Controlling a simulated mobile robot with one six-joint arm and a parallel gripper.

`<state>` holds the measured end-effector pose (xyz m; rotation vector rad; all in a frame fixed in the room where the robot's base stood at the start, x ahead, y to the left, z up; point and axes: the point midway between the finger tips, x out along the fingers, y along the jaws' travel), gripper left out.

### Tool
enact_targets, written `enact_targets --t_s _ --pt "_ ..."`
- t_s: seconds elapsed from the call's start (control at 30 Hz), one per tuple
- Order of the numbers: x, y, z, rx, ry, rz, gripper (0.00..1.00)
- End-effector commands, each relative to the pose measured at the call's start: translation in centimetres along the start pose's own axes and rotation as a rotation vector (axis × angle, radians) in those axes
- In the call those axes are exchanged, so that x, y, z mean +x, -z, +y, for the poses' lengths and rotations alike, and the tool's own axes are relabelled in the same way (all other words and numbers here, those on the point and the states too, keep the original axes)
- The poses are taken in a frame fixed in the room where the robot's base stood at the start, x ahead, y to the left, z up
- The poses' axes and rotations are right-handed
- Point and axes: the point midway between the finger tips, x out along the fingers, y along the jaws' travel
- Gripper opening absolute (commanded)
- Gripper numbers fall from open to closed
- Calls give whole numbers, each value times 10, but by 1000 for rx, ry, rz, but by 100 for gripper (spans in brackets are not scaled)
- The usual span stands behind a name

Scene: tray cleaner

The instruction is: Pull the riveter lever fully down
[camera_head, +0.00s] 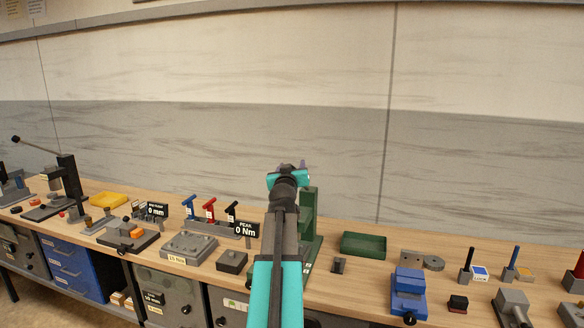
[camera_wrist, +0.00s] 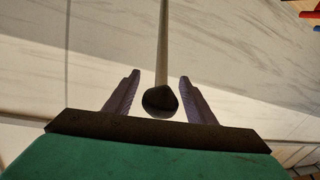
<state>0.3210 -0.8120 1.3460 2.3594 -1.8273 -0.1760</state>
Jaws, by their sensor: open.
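A lever with a dark round knob (camera_wrist: 160,100) and a pale thin rod (camera_wrist: 162,45) shows in the wrist view. The knob appears between my two fingers, with space visible on both sides. My gripper (camera_wrist: 158,97) is open; in the head view my gripper (camera_head: 290,167) is raised above the bench against the wall. A green upright stand (camera_head: 309,215), likely the riveter, is behind and just right of my arm in the head view. My arm hides much of it, and the lever cannot be made out there.
A wooden bench (camera_head: 340,290) runs across the view. A green tray (camera_head: 363,244) and a blue vise (camera_head: 408,288) stand right of my arm. A "0 Nm" sign (camera_head: 246,229) and a grey block (camera_head: 190,246) stand left. A black press (camera_head: 70,180) stands far left.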

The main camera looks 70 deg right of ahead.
Motion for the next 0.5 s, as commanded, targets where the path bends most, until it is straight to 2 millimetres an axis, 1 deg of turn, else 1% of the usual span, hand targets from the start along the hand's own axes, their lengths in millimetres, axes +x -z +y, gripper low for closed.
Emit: enact_targets --t_s 0.13,0.17,0.2,0.43,0.47,0.5 --pt "0 0 0 0 0 0 50" --pt "0 0 0 0 0 0 49" --pt "0 0 0 0 0 0 42" --pt "0 0 0 0 0 0 3" --pt "0 0 0 0 0 0 0" --pt "0 0 0 0 0 0 0"
